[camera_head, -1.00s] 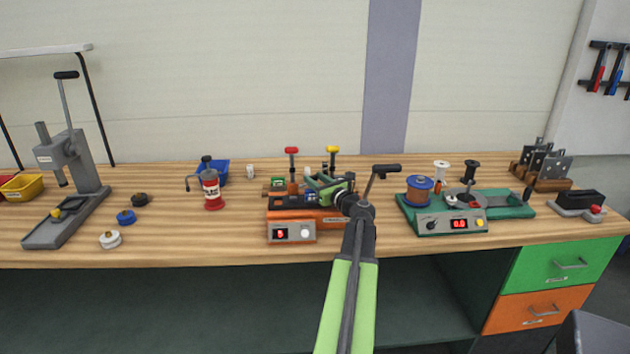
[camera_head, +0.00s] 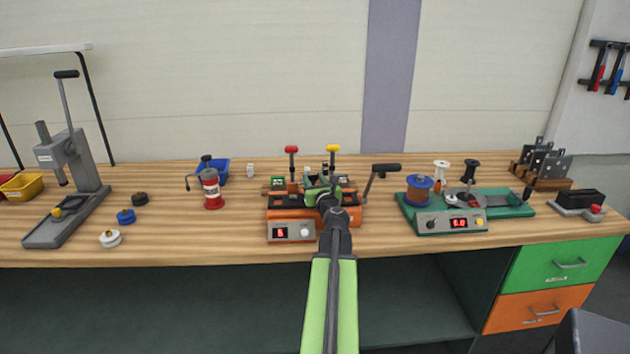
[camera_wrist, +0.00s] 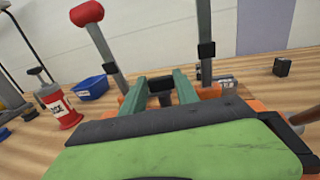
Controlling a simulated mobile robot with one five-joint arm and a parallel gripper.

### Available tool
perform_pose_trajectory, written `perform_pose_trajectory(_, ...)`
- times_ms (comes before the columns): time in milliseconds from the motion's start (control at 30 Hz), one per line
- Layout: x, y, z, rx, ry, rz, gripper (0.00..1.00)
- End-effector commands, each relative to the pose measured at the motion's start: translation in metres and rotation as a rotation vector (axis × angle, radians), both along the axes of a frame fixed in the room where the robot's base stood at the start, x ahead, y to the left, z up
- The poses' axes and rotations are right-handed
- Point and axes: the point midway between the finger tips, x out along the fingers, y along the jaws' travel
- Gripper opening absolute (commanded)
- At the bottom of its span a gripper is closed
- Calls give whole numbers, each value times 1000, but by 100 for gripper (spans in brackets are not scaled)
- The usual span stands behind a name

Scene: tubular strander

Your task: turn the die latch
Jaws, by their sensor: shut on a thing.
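The orange machine (camera_head: 283,214) stands mid-bench, with a red-knobbed lever (camera_head: 291,150) and a yellow-knobbed lever (camera_head: 333,149) at its back. My gripper (camera_head: 323,178) is over the middle of this machine, between the levers' feet. In the wrist view my gripper (camera_wrist: 160,84) has its two green fingers on either side of a small black piece (camera_wrist: 160,85), shut on it. The piece is at the fingertips and may be the die latch; its shape is mostly hidden. The red knob (camera_wrist: 87,13) is close by at upper left.
A black-handled crank (camera_head: 385,168) sticks up right of my arm. The green machine (camera_head: 420,214) with a blue-flanged spool stands further right. A red bottle (camera_head: 211,190) and blue bin (camera_head: 221,171) are at left. Bare bench lies between bottle and orange machine.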

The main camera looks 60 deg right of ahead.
Motion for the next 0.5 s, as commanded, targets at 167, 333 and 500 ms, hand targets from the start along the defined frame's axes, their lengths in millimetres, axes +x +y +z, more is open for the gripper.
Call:
perform_pose_trajectory(167,3,3,0,-1,1,-98,0)
perform_pose_trajectory(333,4,3,0,0,0,-166,0)
perform_pose_trajectory(500,4,3,0,0,0,-198,0)
